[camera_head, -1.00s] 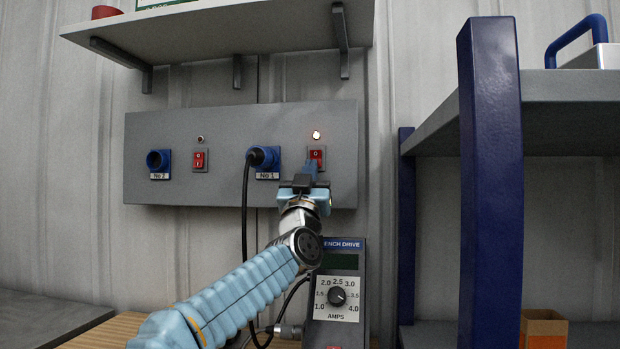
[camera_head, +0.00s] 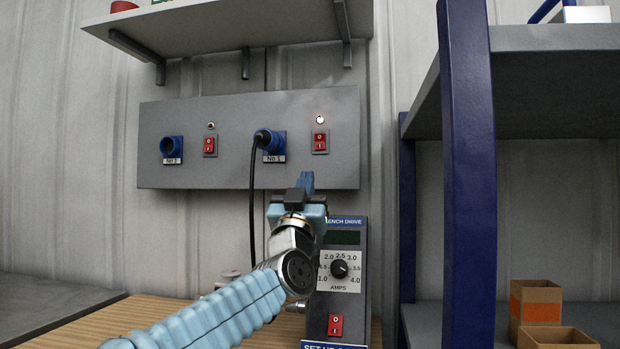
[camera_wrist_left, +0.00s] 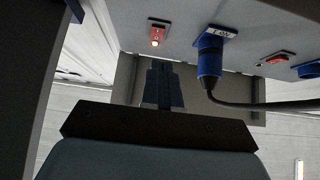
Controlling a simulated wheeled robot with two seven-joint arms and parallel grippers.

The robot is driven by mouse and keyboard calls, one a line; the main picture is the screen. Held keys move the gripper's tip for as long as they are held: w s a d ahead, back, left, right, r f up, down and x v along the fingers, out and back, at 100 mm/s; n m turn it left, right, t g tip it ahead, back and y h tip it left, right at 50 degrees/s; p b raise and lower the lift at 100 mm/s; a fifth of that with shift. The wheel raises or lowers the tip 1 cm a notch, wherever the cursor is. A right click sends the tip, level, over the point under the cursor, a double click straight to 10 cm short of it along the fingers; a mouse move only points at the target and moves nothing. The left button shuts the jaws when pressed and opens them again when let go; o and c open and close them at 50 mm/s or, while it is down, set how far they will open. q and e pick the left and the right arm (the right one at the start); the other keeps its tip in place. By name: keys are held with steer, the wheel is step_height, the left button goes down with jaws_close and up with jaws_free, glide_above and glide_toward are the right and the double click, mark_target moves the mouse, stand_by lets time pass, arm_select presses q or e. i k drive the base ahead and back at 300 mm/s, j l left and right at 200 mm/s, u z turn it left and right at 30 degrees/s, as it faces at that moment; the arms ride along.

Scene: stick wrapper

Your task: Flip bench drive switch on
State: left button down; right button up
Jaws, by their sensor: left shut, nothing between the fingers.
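The bench drive (camera_head: 341,265) is a dark box with a blue title strip, a dark screen and an amps dial. Its red rocker switch (camera_head: 335,325) sits low on its front, below the dial. My left gripper (camera_head: 306,182) is shut and empty, just in front of the lower edge of the wall panel, above and left of the drive. Its shut fingers also show in the left wrist view (camera_wrist_left: 162,85). My left forearm covers part of the area left of the drive. My right gripper is not in view.
The grey wall panel (camera_head: 230,110) carries a red switch (camera_head: 320,141) under a lit lamp, a blue socket with a plugged-in cable (camera_head: 270,143), a second switch (camera_head: 210,145) and an empty socket (camera_head: 171,150). A blue-posted shelf (camera_head: 466,170) stands close on the right.

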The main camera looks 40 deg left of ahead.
mark_target(335, 322)
steer(key=k+l, duration=0.1)
steer(key=k, duration=0.65)
steer(key=k+l, duration=0.1)
steer(key=k, duration=0.65)
